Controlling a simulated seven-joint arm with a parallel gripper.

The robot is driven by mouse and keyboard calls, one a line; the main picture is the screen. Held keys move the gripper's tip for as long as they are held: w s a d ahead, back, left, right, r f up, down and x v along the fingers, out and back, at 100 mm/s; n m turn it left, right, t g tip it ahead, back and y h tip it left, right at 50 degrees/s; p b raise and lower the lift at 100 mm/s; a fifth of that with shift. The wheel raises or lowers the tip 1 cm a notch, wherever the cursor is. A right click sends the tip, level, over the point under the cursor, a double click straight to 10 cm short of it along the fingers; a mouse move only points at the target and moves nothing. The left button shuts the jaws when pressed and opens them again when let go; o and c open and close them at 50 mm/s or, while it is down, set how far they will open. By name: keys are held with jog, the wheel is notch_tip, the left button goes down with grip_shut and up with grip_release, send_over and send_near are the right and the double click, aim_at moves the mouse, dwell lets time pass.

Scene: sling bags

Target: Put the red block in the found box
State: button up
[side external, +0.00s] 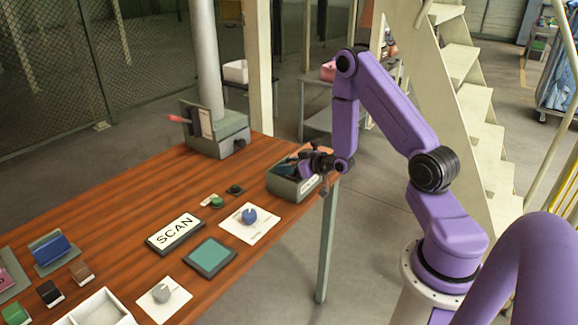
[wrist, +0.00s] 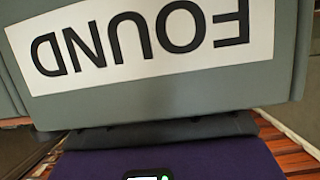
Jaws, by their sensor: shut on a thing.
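The found box (side external: 283,188) is a grey-green open box at the far right corner of the wooden table. Its white FOUND label (wrist: 150,45) fills the top of the wrist view, upside down and very close. My gripper (side external: 303,163) is at the top of this box, with its fingers at or over the opening. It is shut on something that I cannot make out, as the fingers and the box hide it. I see no clearly red block. A small brownish-red block (side external: 82,272) lies at the table's left.
A SCAN plate (side external: 175,233), a green pad (side external: 210,257) and a paper with a blue knob (side external: 250,217) lie mid-table. A grey device with a red handle (side external: 178,118) stands at the back. A white tray (side external: 98,309) is at the front left.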

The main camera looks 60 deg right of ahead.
jog(key=shift+f, duration=0.2)
jog(key=shift+s+a+f, duration=0.1)
jog(key=shift+a+f, duration=0.05)
jog(key=shift+f, duration=0.3)
jog(key=o, duration=0.8)
jog(key=shift+a, duration=0.2)
jog(key=shift+r, duration=0.55)
jog(key=shift+d+v, duration=0.2)
jog(key=shift+v, duration=1.7)
jog(key=shift+d+v, duration=0.15)
jog(key=shift+v, duration=1.7)
jog(key=shift+a+r, duration=0.1)
jog(key=shift+r, duration=0.1)
